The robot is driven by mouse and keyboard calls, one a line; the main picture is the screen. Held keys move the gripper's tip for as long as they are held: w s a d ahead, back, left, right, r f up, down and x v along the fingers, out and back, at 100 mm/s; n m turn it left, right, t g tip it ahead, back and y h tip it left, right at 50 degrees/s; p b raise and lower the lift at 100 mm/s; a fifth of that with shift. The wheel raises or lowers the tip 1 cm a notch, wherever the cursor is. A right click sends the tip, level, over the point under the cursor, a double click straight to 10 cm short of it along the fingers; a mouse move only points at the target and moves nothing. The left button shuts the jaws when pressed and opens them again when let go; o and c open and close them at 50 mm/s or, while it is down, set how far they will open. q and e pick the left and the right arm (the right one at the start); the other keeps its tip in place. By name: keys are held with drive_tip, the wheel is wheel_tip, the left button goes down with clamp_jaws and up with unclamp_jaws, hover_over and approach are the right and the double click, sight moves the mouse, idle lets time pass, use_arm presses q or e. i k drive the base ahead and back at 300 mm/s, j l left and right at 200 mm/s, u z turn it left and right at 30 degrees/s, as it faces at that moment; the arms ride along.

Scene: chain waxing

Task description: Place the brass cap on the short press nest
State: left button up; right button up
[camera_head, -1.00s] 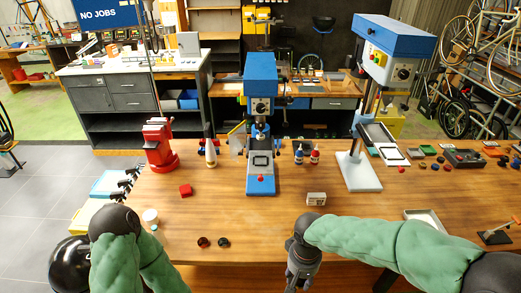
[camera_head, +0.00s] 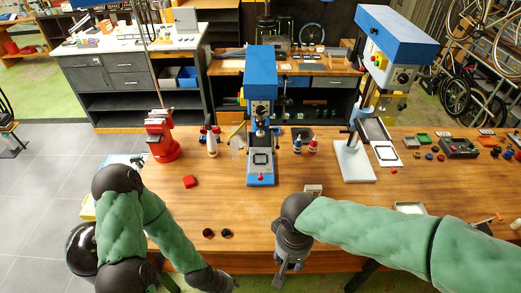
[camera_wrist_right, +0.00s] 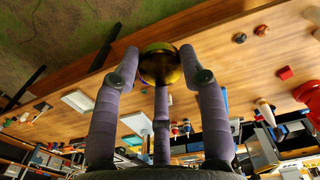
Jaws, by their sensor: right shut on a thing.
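My right gripper (camera_wrist_right: 160,82) is shut on the round, shiny brass cap (camera_wrist_right: 160,62) at its fingertips in the right wrist view. In the head view the right gripper (camera_head: 283,268) hangs at the table's front edge, and the cap cannot be made out there. The shorter blue press (camera_head: 261,95) stands mid-table, with a nest (camera_head: 260,161) on its base, well beyond the right gripper. The nest looks empty. My left gripper (camera_head: 222,283) is at the bottom of the head view, low by the front edge; its fingers are too unclear to judge.
A taller blue-headed press (camera_head: 388,45) with a white base (camera_head: 353,160) stands to the right. A red vise (camera_head: 160,135), a red block (camera_head: 190,181), two dark round pieces (camera_head: 217,233) and a small box (camera_head: 313,190) are on the table (camera_head: 230,205). The front middle is mostly clear.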

sight(260, 160)
drive_tip(key=i, duration=1.25)
